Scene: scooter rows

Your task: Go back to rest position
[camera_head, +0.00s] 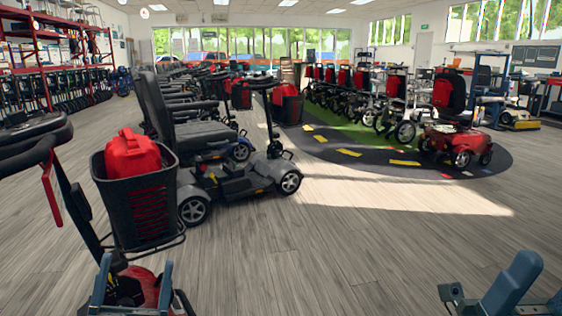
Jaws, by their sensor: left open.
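My left gripper (135,284) is at the bottom left edge of the head view, low in the picture. Its two blue-grey fingers stand apart, and I see nothing held between them. The red and black base of the nearest scooter shows behind and between them. Blue-grey and dark parts of my right arm (512,285) show at the bottom right corner, cut off by the picture's edge. I cannot make out its jaws there.
A nearby scooter has a black basket (141,212) with a red bag (132,155). A dark grey scooter (250,178) stands beyond, heading a row. A red scooter (458,142) is at the right on a dark mat (375,163). The wooden floor (390,235) at centre right is clear.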

